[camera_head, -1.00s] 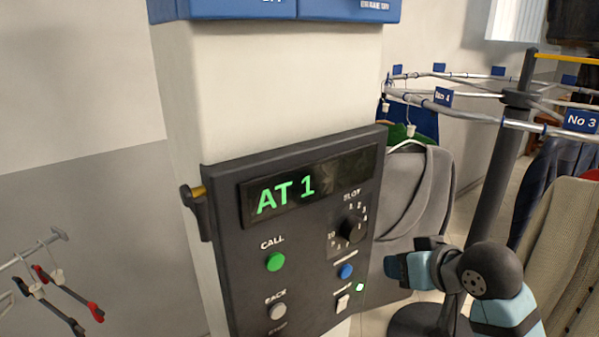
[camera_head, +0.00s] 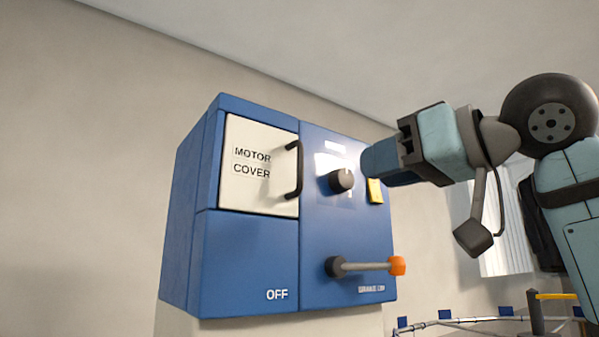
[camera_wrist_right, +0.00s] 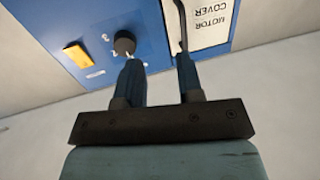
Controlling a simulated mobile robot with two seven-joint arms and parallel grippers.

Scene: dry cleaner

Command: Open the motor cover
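The motor cover (camera_head: 258,168) is a white panel lettered MOTOR COVER on the upper left of a blue box (camera_head: 250,255). It looks shut, flush in the front. Its black upright handle (camera_head: 296,169) is on its right edge. My right gripper (camera_head: 372,165) is to the right of the handle, in front of the box, near the black knob (camera_head: 342,180). In the right wrist view the two blue fingers (camera_wrist_right: 158,78) stand apart with nothing between them. The handle also shows there beyond the right finger (camera_wrist_right: 181,28), and the cover (camera_wrist_right: 206,22) is upside down. My left gripper is out of view.
A lever with an orange tip (camera_head: 397,265) juts from the box's lower right. A yellow tag (camera_head: 375,190) is beside the knob. A clothes rail (camera_head: 470,321) runs low at the right. Free room lies left of the box.

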